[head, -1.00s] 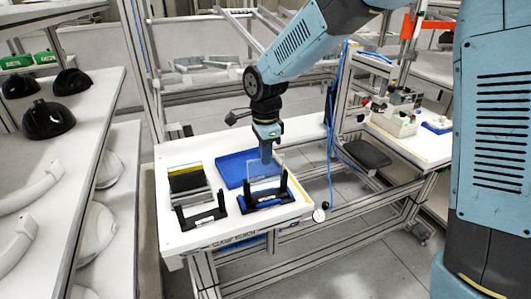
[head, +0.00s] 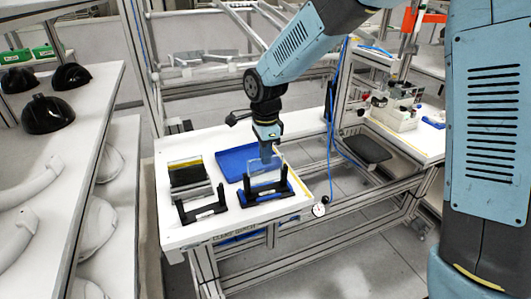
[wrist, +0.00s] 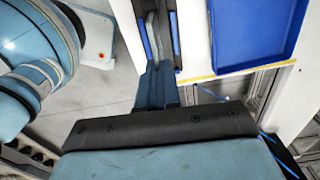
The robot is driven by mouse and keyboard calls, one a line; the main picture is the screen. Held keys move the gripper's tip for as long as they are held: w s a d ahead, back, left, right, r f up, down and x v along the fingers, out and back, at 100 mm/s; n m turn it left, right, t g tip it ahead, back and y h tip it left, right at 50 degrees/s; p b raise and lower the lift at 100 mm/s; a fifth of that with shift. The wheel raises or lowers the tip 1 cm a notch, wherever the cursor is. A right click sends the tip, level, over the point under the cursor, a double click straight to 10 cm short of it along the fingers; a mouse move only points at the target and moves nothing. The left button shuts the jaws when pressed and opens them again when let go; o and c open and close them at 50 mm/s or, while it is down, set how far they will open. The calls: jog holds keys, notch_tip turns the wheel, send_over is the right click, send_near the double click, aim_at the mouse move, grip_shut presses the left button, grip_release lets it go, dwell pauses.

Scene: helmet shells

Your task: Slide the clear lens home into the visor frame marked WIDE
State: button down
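My gripper (head: 266,158) is shut on the top edge of the clear lens (head: 275,170), a thin see-through upright plate. The lens stands over the black visor frame with blue parts (head: 268,195), between its two uprights. Its lower edge is hard to make out, so I cannot tell how deep it sits. A second black visor frame (head: 204,213) stands empty to the left. The labels are too small to read. In the wrist view, my gripper (wrist: 157,84) points at the lens edge (wrist: 152,32), between blue strips of the frame (wrist: 177,38).
A blue tray (head: 228,166) lies behind the frame; it also shows in the wrist view (wrist: 255,35). A rack with dark and clear plates (head: 188,176) is at the left. A round dial (head: 319,210) hangs at the table's front right edge. Shelves with black helmet shells (head: 47,115) stand at the left.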

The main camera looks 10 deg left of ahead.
jog(key=shift+f, duration=1.5)
jog(key=c, duration=1.3)
grip_release()
jog(key=shift+o, duration=0.2)
notch_tip(320, 180, up, 14)
jog(key=shift+f, duration=0.15)
jog(key=shift+d, duration=0.1)
